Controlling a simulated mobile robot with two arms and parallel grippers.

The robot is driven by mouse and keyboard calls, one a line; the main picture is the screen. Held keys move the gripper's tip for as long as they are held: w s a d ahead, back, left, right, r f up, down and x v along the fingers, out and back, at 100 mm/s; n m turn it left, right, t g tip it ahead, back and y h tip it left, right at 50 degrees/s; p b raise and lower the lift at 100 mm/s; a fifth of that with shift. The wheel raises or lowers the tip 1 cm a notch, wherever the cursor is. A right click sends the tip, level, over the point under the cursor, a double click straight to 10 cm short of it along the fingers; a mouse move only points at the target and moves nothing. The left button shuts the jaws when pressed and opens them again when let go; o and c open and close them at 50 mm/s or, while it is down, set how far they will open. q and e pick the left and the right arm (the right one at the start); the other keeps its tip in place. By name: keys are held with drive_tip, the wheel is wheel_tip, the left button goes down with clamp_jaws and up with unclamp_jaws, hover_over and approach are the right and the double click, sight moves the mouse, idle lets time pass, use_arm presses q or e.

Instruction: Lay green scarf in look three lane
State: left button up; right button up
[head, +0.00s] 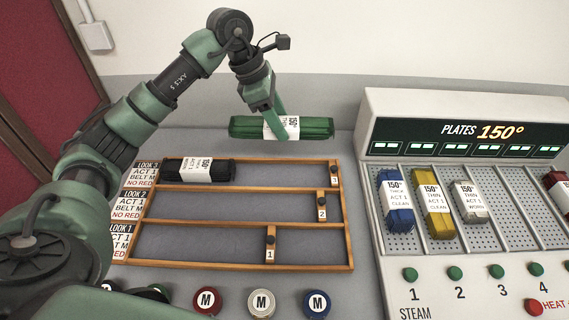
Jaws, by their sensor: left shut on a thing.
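The green scarf (310,128) is a folded bundle with a white label band. My left gripper (276,128) is shut on it near its middle and holds it above the back edge of the wooden lane rack. The look three lane (275,173) is the rack's top lane, beside the LOOK 3 label (148,167). A black bundle with a white band (222,172) lies at that lane's left end. The rest of the lane is bare up to a small wooden divider with a dark knob (335,173) at its right end. My right gripper is not in view.
The look two lane (240,207) and look one lane (200,243) hold only dividers. A plate machine (470,260) on the right carries blue (396,202), yellow (434,205) and white (469,202) bundles. Round M-marked items (261,303) line the front.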

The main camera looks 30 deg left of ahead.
use_arm(q)
drive_tip(key=p, duration=0.2)
hover_over(286, 177)
drive_tip(key=a, duration=0.1)
drive_tip(key=f, duration=1.1)
drive_tip(key=shift+s+a+f, duration=0.15)
drive_tip(key=shift+s+a, duration=0.05)
drive_tip(key=shift+s, duration=0.05)
wheel_tip(286, 177, down, 4)
drive_tip(key=shift+f+p, duration=0.2)
drive_tip(key=shift+p, duration=0.25)
drive_tip(key=shift+f, duration=0.3)
drive_tip(key=o, duration=1.1)
drive_tip(key=shift+o, duration=0.2)
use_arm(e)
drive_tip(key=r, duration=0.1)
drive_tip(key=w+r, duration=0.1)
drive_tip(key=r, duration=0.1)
